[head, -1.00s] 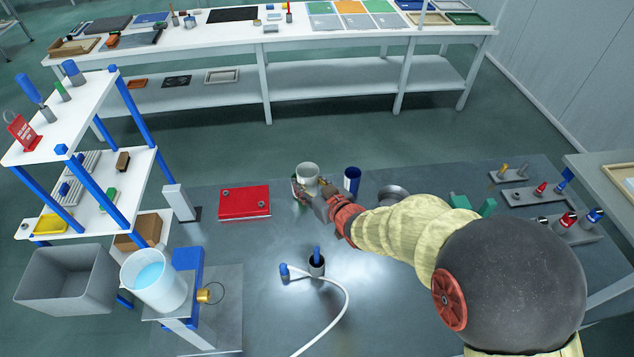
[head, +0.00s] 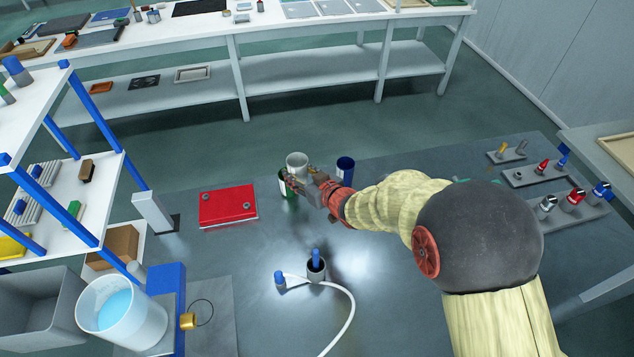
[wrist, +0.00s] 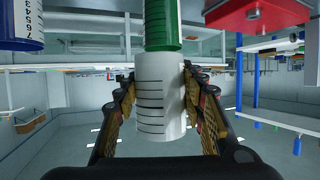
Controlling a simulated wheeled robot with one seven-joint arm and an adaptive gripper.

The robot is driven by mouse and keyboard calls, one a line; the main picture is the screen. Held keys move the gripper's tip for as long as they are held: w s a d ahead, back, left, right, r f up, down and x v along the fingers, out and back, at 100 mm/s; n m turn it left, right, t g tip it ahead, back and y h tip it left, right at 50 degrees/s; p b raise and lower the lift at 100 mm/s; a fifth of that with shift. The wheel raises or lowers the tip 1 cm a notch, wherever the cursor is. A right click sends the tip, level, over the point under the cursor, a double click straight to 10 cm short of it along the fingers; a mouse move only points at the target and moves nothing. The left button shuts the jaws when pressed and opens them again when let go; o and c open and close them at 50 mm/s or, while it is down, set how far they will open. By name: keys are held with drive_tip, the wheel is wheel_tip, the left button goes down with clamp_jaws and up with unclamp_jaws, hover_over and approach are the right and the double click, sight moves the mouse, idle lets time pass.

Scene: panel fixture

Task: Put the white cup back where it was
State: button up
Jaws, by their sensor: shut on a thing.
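The white cup (head: 297,160) is over the dark work table in the head view. My gripper (head: 299,182) is shut on it. In the wrist view, which looks upside down, the white cup (wrist: 158,100) with black graduation lines stands between both fingers (wrist: 160,108). A green cup (head: 287,186) is just beside and partly behind my gripper. It also shows against the white cup's end in the wrist view (wrist: 162,25); I cannot tell whether they touch. A blue cup (head: 345,168) stands to the right, and also shows in the wrist view (wrist: 22,28).
A red box (head: 228,205) lies left of my gripper. A black holder with a blue-handled tool (head: 316,268) and a white hose (head: 350,310) is in front. A bucket (head: 122,310) and shelf rack (head: 75,200) stand at left. Racks of knobs (head: 560,195) are at right.

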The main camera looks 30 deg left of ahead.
drive_tip(key=w+f+b, duration=0.1)
drive_tip(key=w+f, duration=0.1)
drive_tip(key=w+d+f, duration=0.1)
drive_tip(key=w+f, duration=0.1)
drive_tip(key=w, duration=0.1)
drive_tip(key=w+f+b, duration=0.1)
drive_tip(key=w+f, duration=0.2)
drive_tip(key=shift+w+d+f+b, duration=0.1)
drive_tip(key=shift+w+d+b, duration=0.05)
drive_tip(key=shift+d+b, duration=0.2)
drive_tip(key=shift+w+f+b, duration=0.15)
drive_tip(key=shift+f+b, duration=0.35)
drive_tip(key=shift+f, duration=0.4)
drive_tip(key=shift+w+f+b, duration=0.1)
drive_tip(key=shift+f+b, duration=0.35)
drive_tip(key=shift+f, duration=0.45)
drive_tip(key=shift+f, duration=0.2)
drive_tip(key=o, duration=1.4)
